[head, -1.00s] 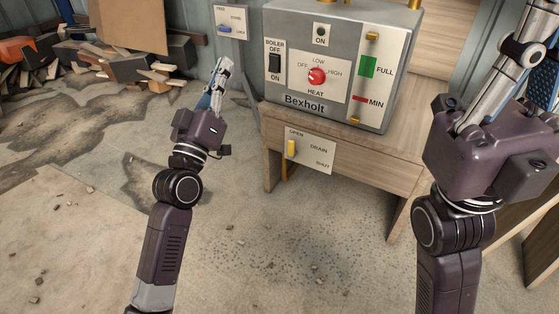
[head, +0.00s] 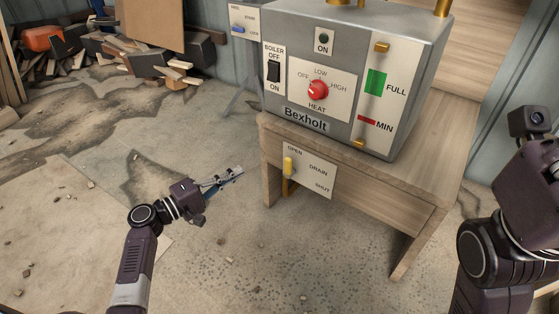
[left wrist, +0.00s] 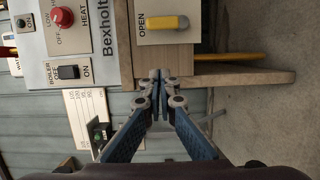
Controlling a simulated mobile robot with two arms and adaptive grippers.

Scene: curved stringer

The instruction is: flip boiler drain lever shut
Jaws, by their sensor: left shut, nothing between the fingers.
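The drain plate (head: 318,180) is a white panel on the front of the wooden stand below the boiler, marked OPEN at upper left and SHUT at lower right. Its yellow lever (head: 289,167) stands upright at the OPEN end. In the left wrist view the lever (left wrist: 183,22) shows beside the word OPEN on the plate (left wrist: 152,31). My left gripper (head: 238,171) is left of the lever and apart from it. Its fingertips (left wrist: 160,80) are together and empty. My right arm is at the right edge, with its fingers out of view.
The grey Bexholt boiler (head: 345,75) stands on the wooden stand (head: 420,170), with a red heat knob (head: 317,90) and a black boiler switch (head: 273,71). A small lever panel (head: 245,20) stands behind. Scrap wood (head: 165,60) lies at the back left. The floor before the stand is clear.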

